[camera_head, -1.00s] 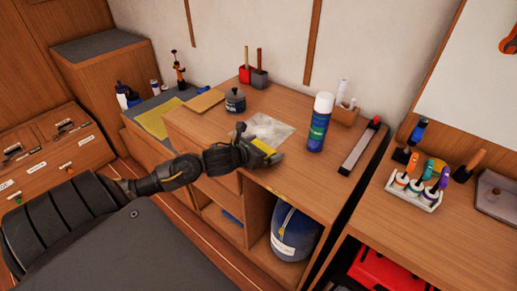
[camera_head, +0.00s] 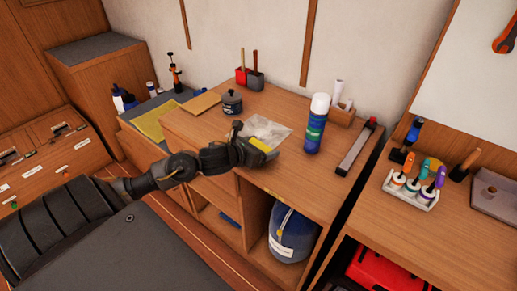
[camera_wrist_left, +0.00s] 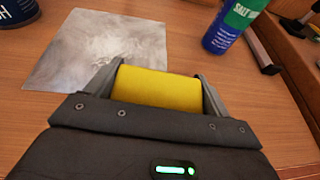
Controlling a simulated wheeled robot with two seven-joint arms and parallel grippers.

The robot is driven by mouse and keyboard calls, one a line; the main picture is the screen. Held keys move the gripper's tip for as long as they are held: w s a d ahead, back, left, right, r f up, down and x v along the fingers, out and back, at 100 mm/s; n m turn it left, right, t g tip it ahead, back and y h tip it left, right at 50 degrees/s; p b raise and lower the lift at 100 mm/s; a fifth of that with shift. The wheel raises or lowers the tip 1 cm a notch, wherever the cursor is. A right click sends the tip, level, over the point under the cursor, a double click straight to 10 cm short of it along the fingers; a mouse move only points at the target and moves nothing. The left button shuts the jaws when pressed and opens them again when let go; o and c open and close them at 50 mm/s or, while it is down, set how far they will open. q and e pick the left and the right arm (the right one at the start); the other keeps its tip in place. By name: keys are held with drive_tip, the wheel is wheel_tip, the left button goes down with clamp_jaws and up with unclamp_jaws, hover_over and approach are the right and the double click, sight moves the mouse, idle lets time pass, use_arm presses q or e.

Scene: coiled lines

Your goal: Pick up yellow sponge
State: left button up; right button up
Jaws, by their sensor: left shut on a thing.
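The yellow sponge (camera_wrist_left: 157,87) sits between the two fingers of my left gripper (camera_wrist_left: 157,80) in the left wrist view. The gripper is shut on it. In the head view my left gripper (camera_head: 265,150) is over the front edge area of the wooden desk (camera_head: 200,130), with a small part of the yellow sponge (camera_head: 260,145) showing at its tip. Whether the sponge touches the desk top is hard to tell. My right gripper is not in view.
A crumpled clear sheet (camera_head: 268,130) lies just behind the gripper. A blue and green spray can (camera_head: 316,125) stands to its right, and a dark pot (camera_head: 232,103) stands behind. A long grey and red tool (camera_head: 357,147) lies at the desk's right side.

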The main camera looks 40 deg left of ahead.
use_arm(q)
drive_tip(key=s+a+r+p, duration=0.2)
drive_tip(key=s+a+r, duration=0.5)
drive_tip(key=s+r, duration=0.5)
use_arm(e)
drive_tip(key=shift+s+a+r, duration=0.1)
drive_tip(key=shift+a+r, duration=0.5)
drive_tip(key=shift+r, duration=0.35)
